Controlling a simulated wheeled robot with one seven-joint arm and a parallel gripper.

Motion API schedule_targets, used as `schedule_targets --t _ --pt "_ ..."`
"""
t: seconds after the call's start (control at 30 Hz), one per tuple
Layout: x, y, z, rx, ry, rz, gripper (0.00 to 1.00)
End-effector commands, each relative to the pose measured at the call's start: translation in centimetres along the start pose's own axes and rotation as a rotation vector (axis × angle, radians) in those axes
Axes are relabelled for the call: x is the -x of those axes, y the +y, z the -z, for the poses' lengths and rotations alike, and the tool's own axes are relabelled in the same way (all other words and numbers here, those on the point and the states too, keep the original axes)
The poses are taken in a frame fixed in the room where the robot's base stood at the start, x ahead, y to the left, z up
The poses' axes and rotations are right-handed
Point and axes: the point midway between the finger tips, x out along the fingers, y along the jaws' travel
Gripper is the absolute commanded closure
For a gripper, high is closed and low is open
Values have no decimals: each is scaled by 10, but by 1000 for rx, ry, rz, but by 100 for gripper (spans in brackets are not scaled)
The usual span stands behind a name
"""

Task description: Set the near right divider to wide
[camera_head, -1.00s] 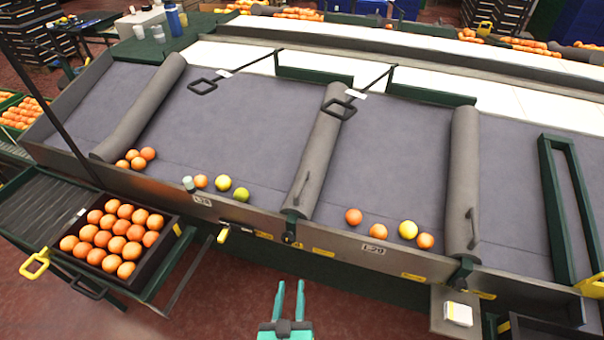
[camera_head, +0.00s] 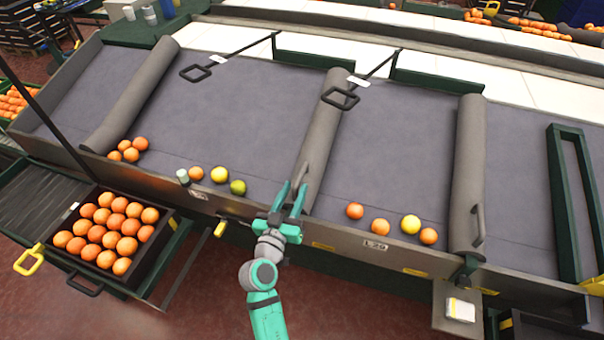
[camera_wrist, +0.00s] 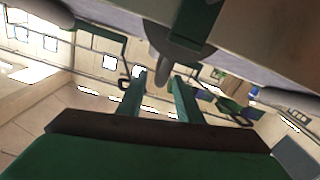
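Several grey padded dividers cross the sloped grey sorting bed. The middle divider (camera_head: 325,125) has a small grey handle (camera_head: 303,178) near its lower end. The right divider (camera_head: 468,150) has a similar handle (camera_head: 478,225). My gripper (camera_head: 292,188) is at the lower end of the middle divider, over the front rail, with its fingers close to that handle. The wrist view shows its two teal fingers (camera_wrist: 160,80) apart, with a rounded grey part (camera_wrist: 161,62) seen between or beyond their tips. I cannot tell whether they touch it.
Oranges and yellow-green fruit lie along the lower edge of the bed on both sides of the middle divider. A dark crate (camera_head: 150,255) of oranges stands at lower left. The metal front rail (camera_head: 345,245) runs below the bed. Two black-handled rods (camera_head: 340,97) reach over it.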

Motion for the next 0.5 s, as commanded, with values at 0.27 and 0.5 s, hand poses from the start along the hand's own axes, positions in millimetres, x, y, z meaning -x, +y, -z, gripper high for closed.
schedule_targets --t 0.27,0.5 --pt "-48 0 0 -1 0 -1 68" --pt "-69 2 0 0 0 -3 68"
